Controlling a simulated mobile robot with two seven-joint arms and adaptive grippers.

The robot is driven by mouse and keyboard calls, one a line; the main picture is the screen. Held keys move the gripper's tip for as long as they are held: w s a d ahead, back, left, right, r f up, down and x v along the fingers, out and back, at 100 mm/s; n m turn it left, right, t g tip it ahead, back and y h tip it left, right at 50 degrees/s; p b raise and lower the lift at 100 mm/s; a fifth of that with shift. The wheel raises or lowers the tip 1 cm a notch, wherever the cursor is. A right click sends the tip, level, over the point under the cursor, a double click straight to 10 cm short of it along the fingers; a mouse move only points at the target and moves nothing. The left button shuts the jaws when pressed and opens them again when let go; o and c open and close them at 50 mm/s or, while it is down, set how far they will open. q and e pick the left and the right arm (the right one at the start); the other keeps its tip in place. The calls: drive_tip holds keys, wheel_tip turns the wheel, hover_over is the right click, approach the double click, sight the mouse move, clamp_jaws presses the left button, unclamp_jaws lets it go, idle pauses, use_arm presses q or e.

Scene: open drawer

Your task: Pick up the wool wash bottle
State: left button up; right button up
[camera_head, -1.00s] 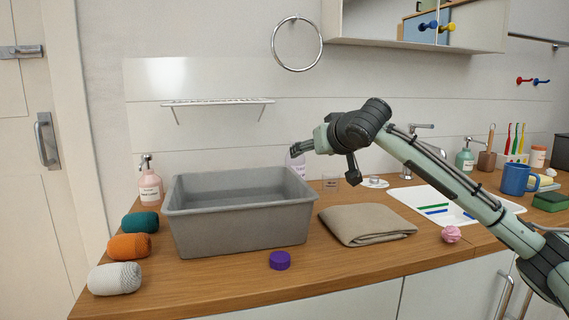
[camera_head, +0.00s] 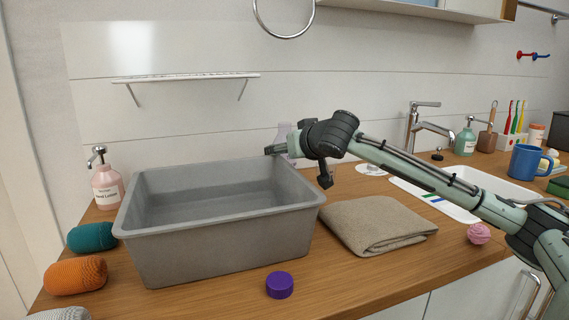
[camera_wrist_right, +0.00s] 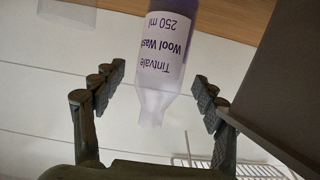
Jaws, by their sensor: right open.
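The wool wash bottle is a pale, translucent bottle with a white label. In the head view its upper part (camera_head: 285,132) shows behind my right gripper (camera_head: 274,150), at the back corner of the grey basin; the gripper and basin hide the rest. In the right wrist view the bottle (camera_wrist_right: 165,55) appears upside down, its label reading "Tintvale Wool Wash 250 ml". Its narrow neck points toward the palm, between the two open fingers (camera_wrist_right: 160,82), with gaps on both sides. My left gripper is out of view.
The grey basin (camera_head: 220,240) stands close beside the bottle; its wall (camera_wrist_right: 285,75) is near one finger. A folded beige cloth (camera_head: 375,225) lies right of it. A purple cap (camera_head: 280,285) lies in front. A pink lotion bottle (camera_head: 107,187) stands left. A wire shelf (camera_head: 185,78) hangs above.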

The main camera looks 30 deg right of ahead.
drive_tip(key=shift+w+d+f, duration=0.1)
drive_tip(key=shift+w+f, duration=0.05)
drive_tip(key=shift+w, duration=0.4)
drive_tip(key=shift+w+d+f, duration=0.15)
drive_tip(key=shift+w+f, duration=0.1)
drive_tip(key=shift+w, duration=0.3)
drive_tip(key=x, duration=0.4)
drive_tip(key=shift+p, duration=0.3)
drive_tip(key=shift+w+d+f, duration=0.1)
drive_tip(key=shift+w+f, duration=0.1)
drive_tip(key=shift+w, duration=0.3)
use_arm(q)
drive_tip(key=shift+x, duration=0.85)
use_arm(e)
drive_tip(key=c, duration=1.6)
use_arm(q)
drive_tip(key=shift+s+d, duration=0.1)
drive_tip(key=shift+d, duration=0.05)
use_arm(e)
clamp_jaws()
